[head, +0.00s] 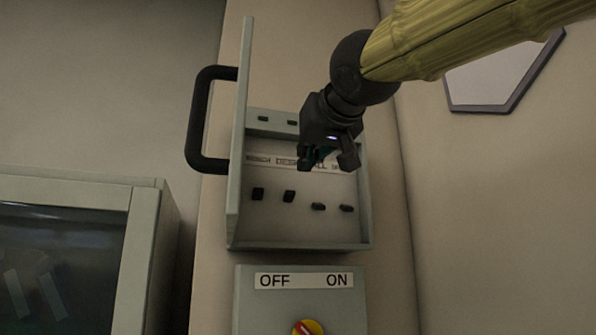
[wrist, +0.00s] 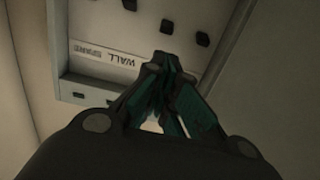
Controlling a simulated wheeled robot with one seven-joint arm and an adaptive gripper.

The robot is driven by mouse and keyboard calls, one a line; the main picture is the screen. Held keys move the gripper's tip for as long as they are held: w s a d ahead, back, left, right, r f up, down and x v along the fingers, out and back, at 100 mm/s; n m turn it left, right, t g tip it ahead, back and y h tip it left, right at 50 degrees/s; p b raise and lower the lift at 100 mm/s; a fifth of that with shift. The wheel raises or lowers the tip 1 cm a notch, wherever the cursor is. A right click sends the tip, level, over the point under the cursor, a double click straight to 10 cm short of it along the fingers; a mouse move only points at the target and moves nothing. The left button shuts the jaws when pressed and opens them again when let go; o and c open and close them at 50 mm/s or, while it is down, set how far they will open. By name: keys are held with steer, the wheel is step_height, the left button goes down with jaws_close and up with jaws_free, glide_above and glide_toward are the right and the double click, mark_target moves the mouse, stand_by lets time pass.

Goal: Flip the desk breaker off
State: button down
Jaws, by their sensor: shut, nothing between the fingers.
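My gripper (head: 326,160) is in front of the right half of the panel, covering part of the strip and upper row. In the wrist view my gripper (wrist: 162,64) is shut and empty near the WALL label (wrist: 120,58).
The panel door (head: 241,130) stands open at the left with a black handle (head: 203,120). Below is a box with an OFF/ON label (head: 304,281) and a red-yellow knob (head: 307,327). A glass-fronted cabinet (head: 75,190) is at lower left. A hexagonal plate (head: 503,75) hangs at right.

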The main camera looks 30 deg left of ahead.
mark_target(289, 182)
steer(key=p+x, duration=0.3)
steer(key=x, duration=0.5)
steer(key=shift+w+a+p, duration=0.25)
steer(key=shift+p, duration=0.1)
steer(key=shift+w+a+f, duration=0.1)
steer(key=shift+w+a, duration=0.25)
steer(key=shift+a, duration=0.05)
steer(key=shift+d, duration=0.1)
steer(key=shift+w, duration=0.1)
